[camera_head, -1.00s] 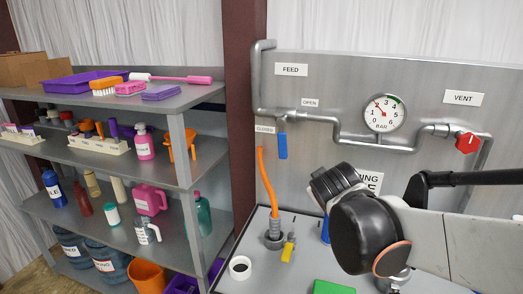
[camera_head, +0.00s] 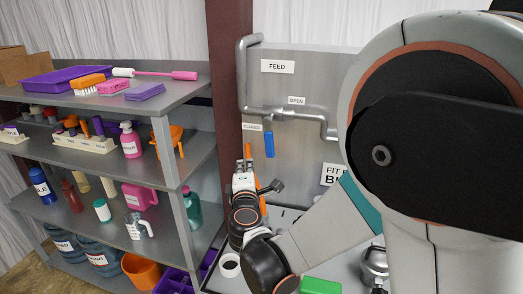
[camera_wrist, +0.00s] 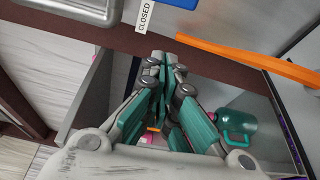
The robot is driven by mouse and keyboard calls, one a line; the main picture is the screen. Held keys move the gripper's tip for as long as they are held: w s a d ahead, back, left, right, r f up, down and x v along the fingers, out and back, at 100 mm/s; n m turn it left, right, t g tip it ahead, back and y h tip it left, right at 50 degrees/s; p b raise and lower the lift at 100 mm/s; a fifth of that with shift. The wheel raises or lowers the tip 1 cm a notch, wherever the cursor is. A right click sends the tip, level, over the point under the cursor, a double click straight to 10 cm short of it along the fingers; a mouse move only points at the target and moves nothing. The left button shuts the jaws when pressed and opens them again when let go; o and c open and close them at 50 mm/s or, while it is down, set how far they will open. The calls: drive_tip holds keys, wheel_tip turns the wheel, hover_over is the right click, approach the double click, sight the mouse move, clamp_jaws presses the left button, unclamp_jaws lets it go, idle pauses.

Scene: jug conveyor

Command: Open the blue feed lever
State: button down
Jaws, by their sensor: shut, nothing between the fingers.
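The blue feed lever (camera_head: 269,144) hangs straight down from the feed pipe's valve on the steel panel. The CLOSED label (camera_head: 252,127) is to its left and the OPEN label (camera_head: 296,101) is up and to its right. In the wrist view a piece of the blue lever (camera_wrist: 183,3) shows at the top edge, with the CLOSED label (camera_wrist: 145,15) beside it. My gripper (camera_head: 247,160) points up, just left of and slightly below the lever, apart from it in the picture. In the wrist view its teal-padded fingers (camera_wrist: 161,66) are together and empty.
A shelf unit (camera_head: 185,87) with bottles and brushes stands at the left. A dark red post (camera_head: 230,70) separates it from the panel. My arm hides the panel's right side.

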sight(269, 138)
drive_tip(key=w+d+b, duration=0.1)
drive_tip(key=w+d, duration=0.2)
drive_tip(key=w, duration=0.5)
drive_tip(key=shift+w+d, duration=0.3)
drive_tip(key=shift+d, duration=0.1)
drive_tip(key=shift+r, duration=0.1)
drive_tip(key=shift+s+d, duration=0.1)
